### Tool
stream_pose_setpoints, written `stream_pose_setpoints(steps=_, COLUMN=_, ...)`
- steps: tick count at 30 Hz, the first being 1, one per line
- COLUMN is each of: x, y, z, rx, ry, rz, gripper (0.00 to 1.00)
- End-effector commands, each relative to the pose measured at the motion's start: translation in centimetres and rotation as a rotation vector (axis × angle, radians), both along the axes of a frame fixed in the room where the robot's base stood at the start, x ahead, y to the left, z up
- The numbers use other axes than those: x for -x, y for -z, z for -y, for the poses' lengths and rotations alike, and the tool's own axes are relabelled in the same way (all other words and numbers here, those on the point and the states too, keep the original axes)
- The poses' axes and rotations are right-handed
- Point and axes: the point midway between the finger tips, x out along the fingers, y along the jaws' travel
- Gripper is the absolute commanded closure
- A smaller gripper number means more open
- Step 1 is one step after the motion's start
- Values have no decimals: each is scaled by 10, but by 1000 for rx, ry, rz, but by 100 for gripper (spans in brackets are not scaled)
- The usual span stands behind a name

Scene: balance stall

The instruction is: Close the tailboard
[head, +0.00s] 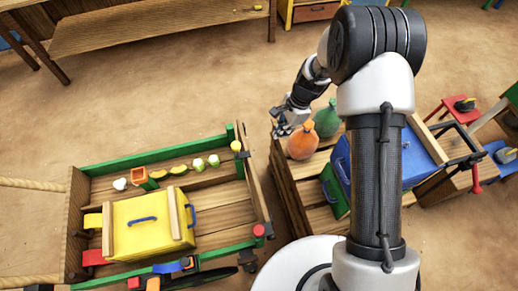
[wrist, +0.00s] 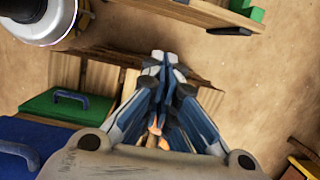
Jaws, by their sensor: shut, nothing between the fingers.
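A wooden cart bed with green side rails (head: 150,155) stands at the left in the head view. A brown end board (head: 256,188) runs along its right end; I take this as the tailboard, but cannot tell its exact angle. My gripper (head: 283,124) is shut and empty, to the upper right of that board and beside an orange gourd (head: 302,143). In the wrist view its closed fingertips (wrist: 165,62) are over the edge of a wooden stand (wrist: 98,78). A wooden board edge (wrist: 205,14) with green parts shows at the top.
The cart holds a yellow box (head: 140,240) and a row of small items. The stand beside it carries a green gourd (head: 327,120), a blue box (head: 413,155) and a green box (wrist: 70,108). Sandy floor (head: 190,95) is open behind the cart.

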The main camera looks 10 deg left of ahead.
Motion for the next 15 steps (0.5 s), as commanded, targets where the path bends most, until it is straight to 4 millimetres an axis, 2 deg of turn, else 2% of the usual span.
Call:
stream_pose_setpoints(steps=2, x=-1, y=13, z=-4, rx=0, ry=27, rz=-18, gripper=100)
stream_pose_setpoints(steps=10, x=0, y=38, z=-10, rx=1, ry=47, rz=-29, gripper=100)
stream_pose_setpoints(steps=15, x=5, y=72, z=-18, rx=2, ry=44, rz=-30, gripper=100)
